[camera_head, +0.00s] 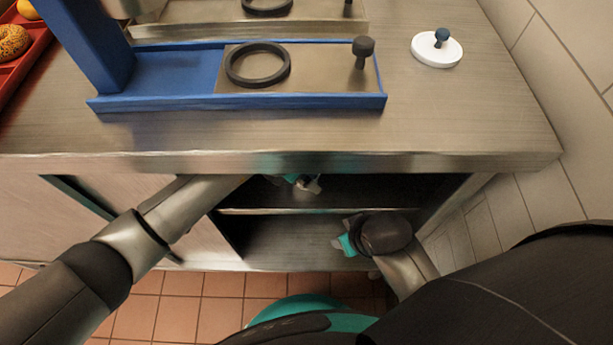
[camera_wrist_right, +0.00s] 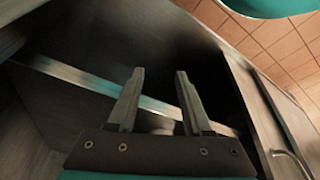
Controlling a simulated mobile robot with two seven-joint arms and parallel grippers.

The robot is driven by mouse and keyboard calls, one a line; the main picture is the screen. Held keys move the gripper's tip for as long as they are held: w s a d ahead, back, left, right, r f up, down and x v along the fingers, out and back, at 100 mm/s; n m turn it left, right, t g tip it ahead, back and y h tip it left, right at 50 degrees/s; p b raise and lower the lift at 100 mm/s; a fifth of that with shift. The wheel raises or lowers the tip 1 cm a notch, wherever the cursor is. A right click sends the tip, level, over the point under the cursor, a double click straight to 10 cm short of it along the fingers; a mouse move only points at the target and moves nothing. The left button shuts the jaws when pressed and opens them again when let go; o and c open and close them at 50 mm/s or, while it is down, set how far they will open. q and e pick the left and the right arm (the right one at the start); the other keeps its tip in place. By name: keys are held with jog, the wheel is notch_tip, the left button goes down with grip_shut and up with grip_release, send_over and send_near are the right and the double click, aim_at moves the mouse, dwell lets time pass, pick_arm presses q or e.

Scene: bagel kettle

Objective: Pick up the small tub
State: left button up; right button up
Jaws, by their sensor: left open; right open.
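I cannot make out the small tub in either view. My left gripper (camera_head: 305,184) is at the upper opening of the cabinet under the counter, partly hidden by the counter edge; it is open. I see nothing held in it. My right gripper (camera_head: 343,244) is lower, in front of the cabinet's lower space. In the right wrist view its two fingers (camera_wrist_right: 160,76) are apart with nothing gripped between them, pointing into the dark cabinet.
The cabinet shelf (camera_head: 320,210) divides the opening; its edge crosses the wrist view (camera_wrist_right: 85,78). A cabinet door with a handle (camera_wrist_right: 290,160) is at right there. On the counter (camera_head: 450,120) stand a blue frame (camera_head: 240,102), a white lid (camera_head: 437,53) and a red tray (camera_head: 22,62) with bagels.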

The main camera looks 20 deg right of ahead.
pick_arm(q)
jog(key=shift+w+d+f, duration=0.1)
jog(key=shift+w+d, duration=0.2)
jog(key=shift+d, duration=0.3)
jog(key=shift+f+b, duration=0.25)
jog(key=shift+b, duration=0.1)
jog(key=shift+w+d+f, duration=0.1)
jog(key=shift+f, duration=0.15)
pick_arm(e)
jog(key=shift+w+r, duration=0.15)
jog(key=shift+r, duration=0.65)
jog(key=shift+w+r, duration=0.1)
jog(key=shift+r, duration=0.65)
pick_arm(q)
jog(key=shift+c, duration=0.2)
jog(key=c, duration=1.3)
